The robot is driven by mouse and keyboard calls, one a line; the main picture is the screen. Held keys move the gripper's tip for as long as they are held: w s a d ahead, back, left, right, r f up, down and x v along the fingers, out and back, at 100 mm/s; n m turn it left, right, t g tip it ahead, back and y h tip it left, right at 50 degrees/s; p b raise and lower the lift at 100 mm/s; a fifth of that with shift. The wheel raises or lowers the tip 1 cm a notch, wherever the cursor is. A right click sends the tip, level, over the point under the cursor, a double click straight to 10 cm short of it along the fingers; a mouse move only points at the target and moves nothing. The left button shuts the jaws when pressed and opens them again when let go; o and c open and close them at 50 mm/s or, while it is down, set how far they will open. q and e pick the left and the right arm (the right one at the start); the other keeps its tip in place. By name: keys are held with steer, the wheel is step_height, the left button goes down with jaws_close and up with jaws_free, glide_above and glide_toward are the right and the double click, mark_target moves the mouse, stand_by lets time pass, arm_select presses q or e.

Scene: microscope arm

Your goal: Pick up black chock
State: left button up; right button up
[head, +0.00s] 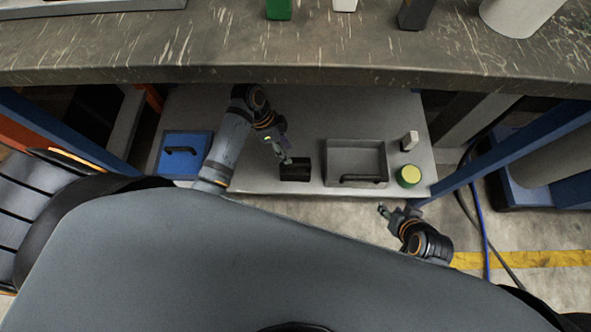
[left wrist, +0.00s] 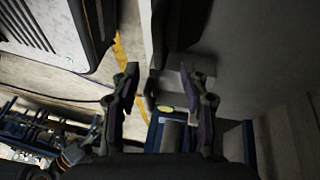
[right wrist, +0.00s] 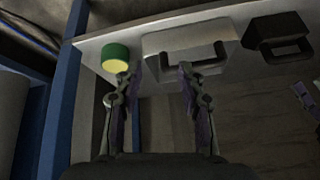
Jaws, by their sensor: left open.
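The black chock (head: 295,172) is a dark block with a handle, sitting on the grey lower shelf (head: 235,184) near its front edge. It also shows in the right wrist view (right wrist: 278,36). My left gripper (head: 286,158) is at the chock's upper left edge in the head view; I cannot tell whether it touches. In the left wrist view its fingers (left wrist: 161,82) are spread with nothing clearly between them. A dark shape lies beyond the fingertips there, too dim to identify surely. My right gripper (head: 388,209) is open and empty in front of the shelf; its fingers (right wrist: 155,72) are apart.
Right of the chock are a grey box with a black handle (head: 357,158), a green cylinder with a yellow top (head: 408,177) and a small pale block (head: 410,140). A blue box (head: 183,159) sits left. The stone worktop (head: 300,60) overhangs the shelf. Blue posts flank it.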

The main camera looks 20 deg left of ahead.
mark_target(294, 164)
arm_select(q)
steer(key=b+x, duration=0.1)
steer(key=x, duration=0.2)
steer(key=shift+a+f, duration=0.1)
steer(key=shift+s+d+f+b, duration=0.15)
steer(key=shift+d+f+b, duration=0.05)
steer(key=shift+f+b, duration=0.4)
arm_select(e)
steer(key=w+d+r+t, duration=0.1)
steer(key=w+r+t, duration=0.8)
steer(key=w+r, duration=0.5)
arm_select(q)
steer(key=shift+b+x, duration=0.45)
steer(key=shift+x, duration=0.3)
steer(key=shift+s+d+f, duration=0.1)
steer(key=shift+d+f, duration=0.15)
steer(key=shift+f, duration=0.2)
jaws_close()
arm_select(e)
step_height(294, 164, up, 15)
steer(key=t, duration=0.6)
steer(key=shift+w+d+r+t, duration=0.15)
steer(key=shift+w+d+t, duration=0.05)
steer(key=shift+w+t, duration=0.2)
